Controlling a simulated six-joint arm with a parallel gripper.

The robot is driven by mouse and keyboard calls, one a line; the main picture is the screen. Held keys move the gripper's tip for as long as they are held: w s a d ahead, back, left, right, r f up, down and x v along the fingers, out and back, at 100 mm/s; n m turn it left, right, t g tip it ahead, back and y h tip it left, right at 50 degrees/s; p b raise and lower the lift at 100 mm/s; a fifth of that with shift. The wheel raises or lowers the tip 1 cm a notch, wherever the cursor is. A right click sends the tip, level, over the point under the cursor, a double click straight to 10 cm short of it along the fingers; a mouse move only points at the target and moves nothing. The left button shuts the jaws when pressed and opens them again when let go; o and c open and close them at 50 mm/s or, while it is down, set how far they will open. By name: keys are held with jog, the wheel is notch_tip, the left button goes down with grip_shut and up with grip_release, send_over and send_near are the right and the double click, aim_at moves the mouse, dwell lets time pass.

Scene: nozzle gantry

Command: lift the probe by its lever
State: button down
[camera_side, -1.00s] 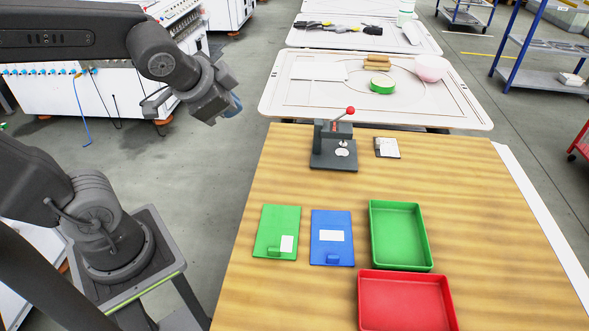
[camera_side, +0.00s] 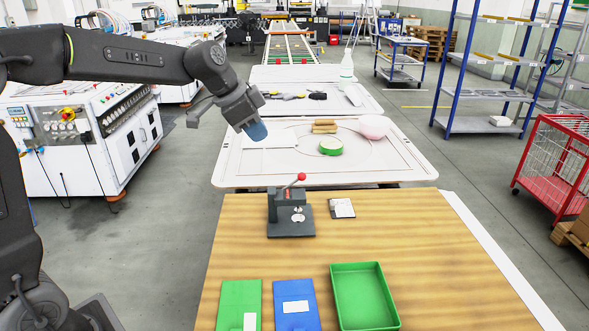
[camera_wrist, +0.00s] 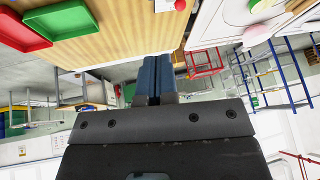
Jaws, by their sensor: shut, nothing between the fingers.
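The probe stand (camera_side: 290,214) is a dark grey block on a flat base near the far edge of the wooden table. Its lever (camera_side: 291,183) slants up to the right and ends in a red ball knob (camera_side: 301,176). A red ball, apparently this knob, shows at the top edge of the wrist view (camera_wrist: 180,4); most of the stand is outside that view. My gripper (camera_side: 257,131) has blue fingers and hangs above and to the left of the lever in the side view, apart from it. In the wrist view the fingers (camera_wrist: 158,75) are together and empty.
A small white-and-grey card (camera_side: 341,208) lies right of the stand. Green and blue plates (camera_side: 239,300) and a green tray (camera_side: 366,298) lie at the near side. A red tray (camera_wrist: 15,32) shows in the wrist view. A white bench (camera_side: 400,170) stands behind the table.

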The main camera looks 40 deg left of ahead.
jog(key=w+a+f+m, duration=0.1)
jog(key=w+a, duration=0.1)
jog(key=w, duration=0.2)
send_near(300, 174)
jog(key=x, duration=0.7)
jog(key=shift+w+a+f, duration=0.1)
jog(key=shift+w+f, duration=0.05)
jog(key=shift+f, duration=0.1)
